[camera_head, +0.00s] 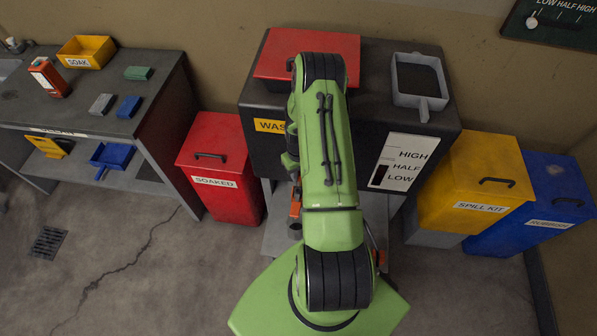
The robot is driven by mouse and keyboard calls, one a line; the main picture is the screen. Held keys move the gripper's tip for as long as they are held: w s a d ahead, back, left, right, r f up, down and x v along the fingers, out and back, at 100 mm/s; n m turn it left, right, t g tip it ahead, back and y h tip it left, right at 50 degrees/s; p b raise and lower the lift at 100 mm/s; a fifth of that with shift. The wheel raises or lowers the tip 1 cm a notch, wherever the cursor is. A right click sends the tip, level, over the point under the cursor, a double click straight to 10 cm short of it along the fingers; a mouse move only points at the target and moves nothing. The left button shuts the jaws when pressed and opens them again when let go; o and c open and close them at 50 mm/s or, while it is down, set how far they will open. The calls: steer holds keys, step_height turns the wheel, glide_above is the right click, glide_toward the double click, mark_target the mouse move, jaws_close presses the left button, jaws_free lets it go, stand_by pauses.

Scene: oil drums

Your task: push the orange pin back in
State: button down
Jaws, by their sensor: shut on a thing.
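The orange pin cannot be made out for sure. A narrow orange part (295,207) shows just left of my upper arm, below the front of the black tank (262,158), with a dark round end under it. I cannot tell whether this is the pin or part of a tap. My green arm rises from the bottom middle, bends over near the tank's top and comes back down behind itself. Only a left sliver of its far part shows, close above the orange part. My gripper's fingers are hidden behind the arm, as is the middle of the tank's front.
A red lid (275,55) and a grey tray (418,82) lie on the tank. A red soaked bin (215,165) stands left; a yellow spill kit bin (480,180) and blue bin (545,215) stand right. A workbench (85,115) is far left. The front-left floor is clear.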

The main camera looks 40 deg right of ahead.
mark_target(299, 181)
steer(key=shift+f+b, duration=1)
steer(key=shift+f, duration=0.15)
steer(key=shift+f, duration=0.1)
steer(key=shift+f+b, duration=0.95)
steer(key=shift+b, duration=0.1)
steer(key=shift+f, duration=0.15)
steer(key=shift+f+b, duration=0.35)
steer(key=shift+b, duration=0.25)
steer(key=shift+f+b, duration=1.3)
steer(key=shift+b, duration=0.1)
steer(key=c, duration=0.9)
jaws_free()
steer(key=shift+o, duration=0.2)
